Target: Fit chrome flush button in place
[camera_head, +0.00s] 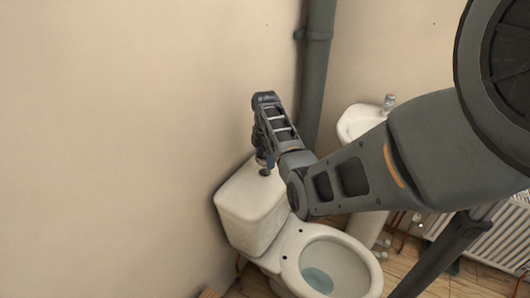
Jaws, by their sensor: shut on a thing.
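The white toilet cistern (246,208) stands against the wall, its lid facing up. A small dark round spot (264,172) shows on the lid near its back edge; I cannot tell whether it is the button hole or part of a fitting. My gripper (262,161) points down just above this spot, at the back of the lid. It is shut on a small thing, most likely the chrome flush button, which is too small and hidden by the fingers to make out. Whether it touches the lid is unclear.
The open toilet bowl (364,262) is in front of the cistern. A grey vertical pipe (318,70) runs behind my gripper. A white washbasin (356,122) with a tap (389,103) and a radiator (480,243) are on the right. The left wall is bare.

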